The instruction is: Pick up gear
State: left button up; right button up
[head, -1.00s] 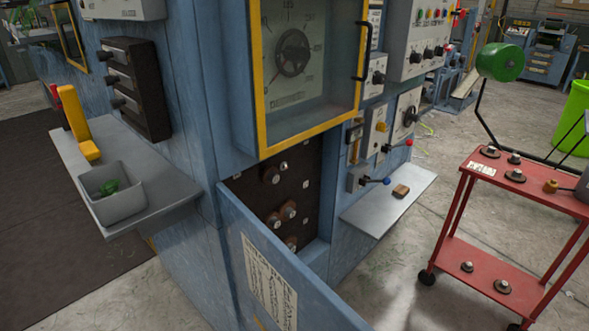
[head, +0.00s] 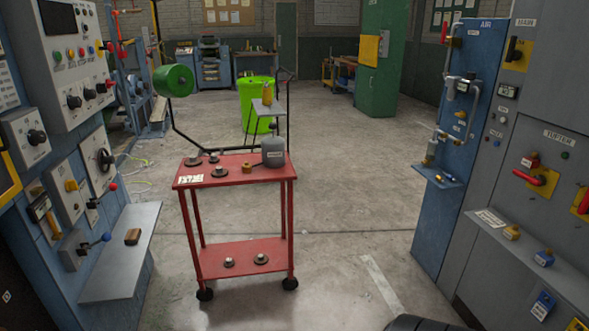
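A red two-tier cart (head: 236,173) stands in the middle of the floor, facing me. On its top are several dark round discs with pale raised centres, one of them at the front (head: 219,172). Two similar discs lie on the lower shelf, one at the left (head: 228,263) and one at the right (head: 261,259). They may be gears, but they are too small to tell teeth. Neither of my grippers shows in the head view.
A grey canister (head: 273,152) and a small brass piece (head: 247,168) sit on the cart top. A blue control cabinet with a ledge (head: 122,265) is at left; blue and grey panels (head: 447,150) stand at right. Floor (head: 350,215) right of the cart is open.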

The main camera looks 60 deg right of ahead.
aim_at(219, 172)
jog(key=z, duration=1.3)
jog(key=u, duration=1.5)
jog(key=z, duration=1.5)
jog(key=i+l+u, duration=0.1)
jog(key=i+l, duration=0.2)
jog(key=i+l+u, duration=0.1)
jog(key=i+l, duration=0.15)
jog(key=l, duration=0.2)
jog(key=i+l+u, duration=0.1)
jog(key=i+l, duration=0.2)
jog(key=i+l+u, duration=0.1)
jog(key=i+l, duration=0.15)
jog(key=l, duration=0.25)
jog(key=i+u, duration=0.4)
jog(key=i, duration=0.6)
